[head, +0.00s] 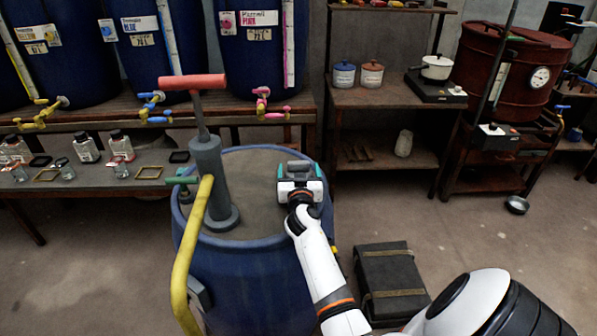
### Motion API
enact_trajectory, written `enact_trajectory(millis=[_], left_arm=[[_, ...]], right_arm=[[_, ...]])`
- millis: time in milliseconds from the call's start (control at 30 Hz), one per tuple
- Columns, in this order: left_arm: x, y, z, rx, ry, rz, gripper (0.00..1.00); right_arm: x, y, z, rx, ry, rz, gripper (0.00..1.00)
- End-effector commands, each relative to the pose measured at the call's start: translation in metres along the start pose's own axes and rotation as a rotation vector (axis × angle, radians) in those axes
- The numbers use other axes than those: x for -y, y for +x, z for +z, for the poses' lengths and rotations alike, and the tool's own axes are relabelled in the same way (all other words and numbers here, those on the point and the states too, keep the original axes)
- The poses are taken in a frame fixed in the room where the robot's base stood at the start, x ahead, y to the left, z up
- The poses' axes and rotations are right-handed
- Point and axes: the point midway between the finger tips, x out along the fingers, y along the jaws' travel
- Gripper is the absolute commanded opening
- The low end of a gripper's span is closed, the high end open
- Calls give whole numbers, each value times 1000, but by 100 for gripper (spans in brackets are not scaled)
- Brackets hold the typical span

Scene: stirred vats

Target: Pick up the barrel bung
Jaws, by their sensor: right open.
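The blue barrel (262,270) stands in front of me with a flat grey-brown top (252,185). My right gripper (299,172) is over the right part of this top, its teal-tipped fingers spread apart. A small grey piece (298,166) shows between the fingers. It may be the barrel bung, but the gripper covers much of that spot and I cannot tell whether they touch. No other bung is clear on the barrel top. My left gripper is not in view.
A grey hand pump (209,170) with a red handle (192,82) stands on the barrel top, left of my gripper. Its yellow hose (183,265) hangs down the left side. A dark case (389,280) lies on the floor to the right. A bench with jars (88,150) stands left.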

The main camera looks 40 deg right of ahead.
Motion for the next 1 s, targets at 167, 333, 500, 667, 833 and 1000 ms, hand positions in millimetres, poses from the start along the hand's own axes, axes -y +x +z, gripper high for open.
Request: enact_trajectory(millis=[167, 333, 500, 667, 833, 1000], left_arm=[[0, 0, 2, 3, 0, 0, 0], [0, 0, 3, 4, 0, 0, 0], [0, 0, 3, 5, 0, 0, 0], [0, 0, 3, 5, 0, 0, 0], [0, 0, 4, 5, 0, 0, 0], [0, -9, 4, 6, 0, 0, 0]], right_arm=[[0, 8, 0, 0, -1, 1, 84], [0, 7, 0, 0, -1, 1, 80], [0, 7, 0, -1, -1, 1, 53], [0, 7, 0, 0, -1, 1, 35], [0, 7, 1, 0, -1, 1, 35], [0, 7, 21, 5, 0, 1, 35]])
